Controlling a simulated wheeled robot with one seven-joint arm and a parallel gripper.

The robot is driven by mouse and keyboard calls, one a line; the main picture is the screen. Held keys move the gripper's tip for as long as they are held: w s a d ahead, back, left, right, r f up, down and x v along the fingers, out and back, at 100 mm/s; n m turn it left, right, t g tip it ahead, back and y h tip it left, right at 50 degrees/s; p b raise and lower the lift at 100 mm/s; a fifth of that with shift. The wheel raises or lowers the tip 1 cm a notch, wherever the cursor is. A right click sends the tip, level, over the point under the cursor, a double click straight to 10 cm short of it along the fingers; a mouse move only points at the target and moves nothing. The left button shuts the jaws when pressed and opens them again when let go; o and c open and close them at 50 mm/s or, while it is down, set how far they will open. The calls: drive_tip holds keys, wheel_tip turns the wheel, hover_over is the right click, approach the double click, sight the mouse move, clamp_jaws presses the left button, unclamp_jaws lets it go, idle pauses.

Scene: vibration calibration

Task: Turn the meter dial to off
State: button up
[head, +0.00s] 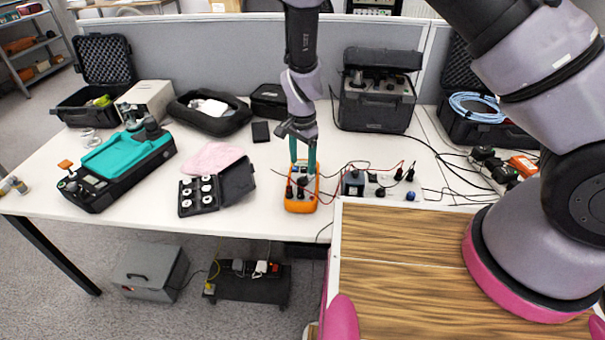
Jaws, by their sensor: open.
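The orange meter (301,207) stands on the white table near its front edge, with dark plugs and leads at its face. Its dial is too small and too covered to make out, so I cannot tell its setting. My gripper (303,168) points down right over the meter, with its teal fingers apart, one on each side of the meter's upper part. Whether the fingers touch the meter or dial cannot be told. Nothing shows held between them.
A black case with white discs (200,195) lies left of the meter. A teal and black device (125,155) is farther left. Red and black leads run right to a small box (353,182). A wood-topped surface (400,260) is at front right.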

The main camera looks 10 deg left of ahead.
sight(302, 180)
wheel_tip(302, 180, down, 5)
drive_tip(key=shift+f, duration=0.2)
clamp_jaws()
